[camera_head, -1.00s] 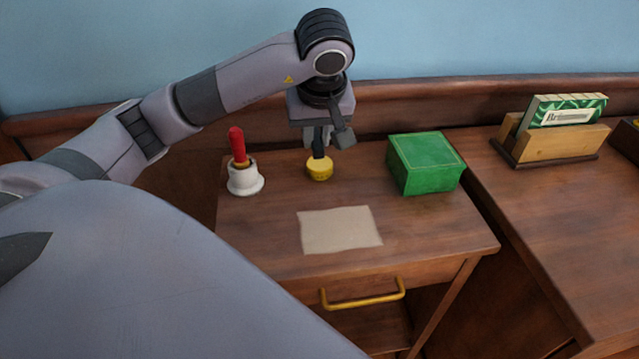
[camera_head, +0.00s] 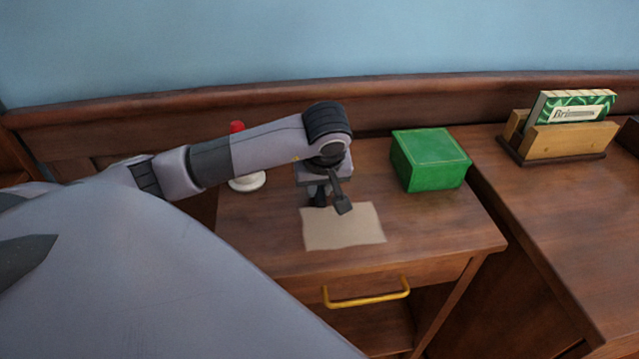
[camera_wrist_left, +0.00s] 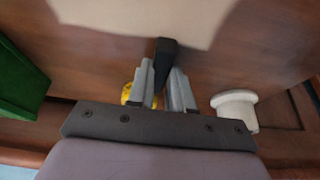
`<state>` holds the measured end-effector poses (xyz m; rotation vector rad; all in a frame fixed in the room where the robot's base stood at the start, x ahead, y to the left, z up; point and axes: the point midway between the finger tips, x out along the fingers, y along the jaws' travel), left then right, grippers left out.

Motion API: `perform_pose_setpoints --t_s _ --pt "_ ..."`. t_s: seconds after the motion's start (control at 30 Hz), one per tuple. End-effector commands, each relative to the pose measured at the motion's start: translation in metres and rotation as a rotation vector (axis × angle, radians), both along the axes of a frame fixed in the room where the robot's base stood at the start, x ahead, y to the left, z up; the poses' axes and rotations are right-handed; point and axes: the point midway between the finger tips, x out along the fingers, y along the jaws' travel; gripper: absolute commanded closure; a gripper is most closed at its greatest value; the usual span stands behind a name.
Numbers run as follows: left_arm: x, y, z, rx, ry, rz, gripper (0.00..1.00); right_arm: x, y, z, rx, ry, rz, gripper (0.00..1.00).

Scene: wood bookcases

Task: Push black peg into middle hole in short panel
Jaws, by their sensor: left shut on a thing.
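My left gripper (camera_head: 318,189) hangs over the desk just behind the paper sheet (camera_head: 343,230). It is shut on a black peg-like piece (camera_wrist_left: 166,58), which stands out between its two fingers in the wrist view. The black piece (camera_head: 319,201) shows only slightly in the head view, at the paper's back edge. I cannot tell whether its tip touches the desk or paper. A yellow round thing (camera_wrist_left: 126,93) is partly hidden behind a finger in the wrist view. No panel with holes shows. My right gripper is not in view.
A green box (camera_head: 429,160) stands right of my gripper. A white stand (camera_head: 247,183) with a red handle (camera_head: 237,127) is partly behind my left arm. A wooden holder (camera_head: 568,137) with a green-and-white item stands far right. The desk's front right is clear.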

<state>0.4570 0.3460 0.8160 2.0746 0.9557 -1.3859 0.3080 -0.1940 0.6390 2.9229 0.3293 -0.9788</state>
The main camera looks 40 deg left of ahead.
Motion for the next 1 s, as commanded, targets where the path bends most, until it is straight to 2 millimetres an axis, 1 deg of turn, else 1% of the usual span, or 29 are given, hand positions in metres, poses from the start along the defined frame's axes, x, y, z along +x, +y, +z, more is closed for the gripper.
perform_pose_setpoints --t_s 0.13,0.23,0.27,0.3,0.33,0.6,0.73,0.87,1.0 --pt "0.0 0.0 0.0 0.0 0.0 0.0 1.0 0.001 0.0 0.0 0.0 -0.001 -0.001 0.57" --pt "0.0 0.0 -0.004 0.0 0.0 -0.001 1.0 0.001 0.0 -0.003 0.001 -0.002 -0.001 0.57" --pt "0.0 0.0 -0.003 0.0 0.0 -0.001 0.77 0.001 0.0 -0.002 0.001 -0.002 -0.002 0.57" --pt "0.0 0.0 -0.002 0.0 0.0 -0.001 0.64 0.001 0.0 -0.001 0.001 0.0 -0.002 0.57" --pt "0.0 0.0 -0.002 0.0 0.0 -0.001 0.55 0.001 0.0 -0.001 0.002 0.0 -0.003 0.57" --pt "0.0 0.0 -0.002 -0.001 0.001 -0.001 0.55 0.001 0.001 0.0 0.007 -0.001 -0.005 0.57" --pt "0.0 0.0 0.003 -0.001 0.0 0.0 0.55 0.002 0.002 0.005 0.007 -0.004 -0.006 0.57" --pt "-0.004 -0.006 0.022 0.0 -0.005 -0.002 0.55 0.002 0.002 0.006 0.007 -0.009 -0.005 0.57" --pt "-0.012 -0.016 0.053 -0.001 -0.006 -0.003 0.55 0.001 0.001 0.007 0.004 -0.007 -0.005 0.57"
